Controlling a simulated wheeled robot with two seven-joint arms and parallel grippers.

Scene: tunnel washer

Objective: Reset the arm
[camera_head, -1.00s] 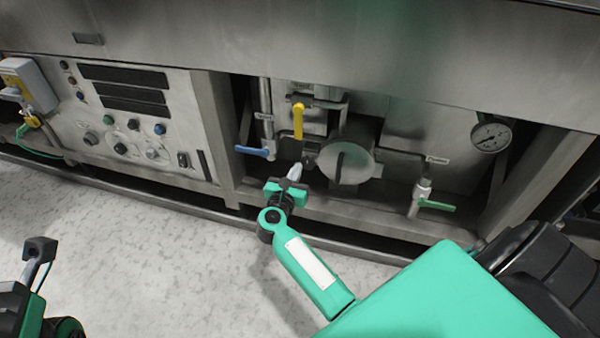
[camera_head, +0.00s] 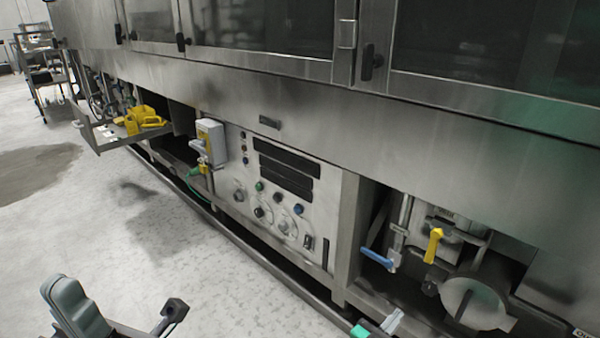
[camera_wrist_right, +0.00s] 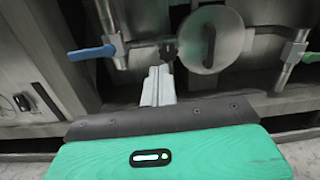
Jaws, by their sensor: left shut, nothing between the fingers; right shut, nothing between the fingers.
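My right gripper (camera_head: 391,321) shows at the bottom edge of the head view, its pale fingers closed together with nothing between them. In the right wrist view the shut fingers (camera_wrist_right: 158,84) point towards the round metal disc (camera_wrist_right: 209,40) of the valve bay and appear just below and left of it. Whether they touch anything cannot be told. My left gripper (camera_head: 64,292) is at the lower left of the head view, over the floor and away from the machine. Its grey fingers are shut and empty, and part of that arm is cut off by the frame.
The washer's control panel (camera_head: 280,195) is mid-frame. A blue-handled valve (camera_head: 378,258) and a yellow handle (camera_head: 433,246) are in the bay at right. The blue lever (camera_wrist_right: 91,53) is near my right fingers. Yellow items lie on a tray (camera_head: 88,133). The floor (camera_head: 190,260) is clear.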

